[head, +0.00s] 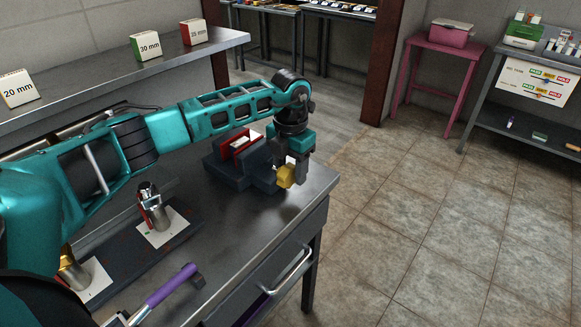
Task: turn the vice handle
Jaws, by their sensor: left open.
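The grey vice (226,171) with red jaw faces (236,147) sits near the far right corner of the metal workbench. A pale piece (240,143) shows between the jaws. A yellow part (286,176), which looks like the vice handle, is at the vice's right front end. My left gripper (299,168) points down there, open, with its dark fingers right at the yellow part. I cannot tell whether they touch it. The gripper hides part of the handle and that end of the vice. My right gripper is not in view.
A purple-handled tool (168,287) lies at the bench front, above a drawer handle (289,271). A metal cylinder with red (152,208) stands on a white card. Boxes marked 20 mm (18,88) and 30 mm (146,46) stand on the shelf behind. Floor to the right is clear.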

